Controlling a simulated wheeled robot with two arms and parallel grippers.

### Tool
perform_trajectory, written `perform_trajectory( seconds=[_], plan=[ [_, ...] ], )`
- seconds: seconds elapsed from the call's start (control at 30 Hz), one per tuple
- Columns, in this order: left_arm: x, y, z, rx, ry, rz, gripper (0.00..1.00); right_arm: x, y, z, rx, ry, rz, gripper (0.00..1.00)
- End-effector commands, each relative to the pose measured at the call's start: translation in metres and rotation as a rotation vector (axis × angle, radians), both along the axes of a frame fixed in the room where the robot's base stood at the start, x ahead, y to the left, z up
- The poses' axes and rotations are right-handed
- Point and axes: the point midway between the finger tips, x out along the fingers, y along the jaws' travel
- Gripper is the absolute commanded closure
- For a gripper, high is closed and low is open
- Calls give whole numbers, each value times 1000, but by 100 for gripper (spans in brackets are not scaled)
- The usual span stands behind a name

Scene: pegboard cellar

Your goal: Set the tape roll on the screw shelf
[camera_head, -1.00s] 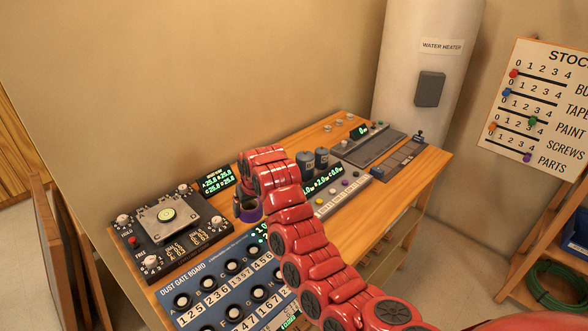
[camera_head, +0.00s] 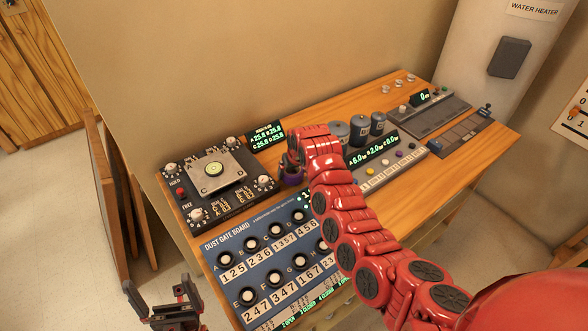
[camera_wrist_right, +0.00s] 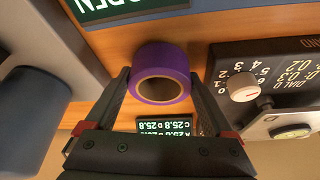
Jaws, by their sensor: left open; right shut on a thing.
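The purple tape roll (camera_head: 292,177) is at the workbench, between the black dial unit and the grey canisters. My right gripper (camera_head: 300,154) is over it from above, mostly hidden by its own red arm. In the right wrist view the tape roll (camera_wrist_right: 161,57) sits between the two dark fingers of the right gripper (camera_wrist_right: 160,85), which are shut on it. I cannot tell whether the roll is clear of the bench top. My left gripper (camera_head: 156,290) is open and empty at the lower left, over the floor. No screw shelf is recognisable in view.
The wooden bench (camera_head: 285,108) holds a dial unit (camera_head: 215,190), the blue dust gate board (camera_head: 255,265), grey canisters (camera_head: 359,128) and a grey device (camera_head: 430,112). The water heater (camera_head: 480,70) stands behind right. Panels (camera_head: 108,190) lean left of the bench.

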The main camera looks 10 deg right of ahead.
Motion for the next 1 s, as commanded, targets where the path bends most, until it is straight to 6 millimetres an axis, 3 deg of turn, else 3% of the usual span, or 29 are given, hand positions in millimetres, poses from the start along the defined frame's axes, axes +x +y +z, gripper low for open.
perform_trajectory(
  seconds=[0.4,0.43,0.5,0.83,1.0],
  plan=[
    [0,0,0,0,0,0,0,0,0,-11,1,-1,0,72],
    [0,0,1,0,0,0,0,0,0,-11,1,-1,-1,9],
    [0,0,1,0,0,0,0,0,0,-10,1,-1,-1,0],
    [0,0,2,0,0,0,0,0,0,-6,0,-2,0,0],
    [0,0,-3,0,0,0,0,-5,0,7,1,-4,0,0]
  ],
)
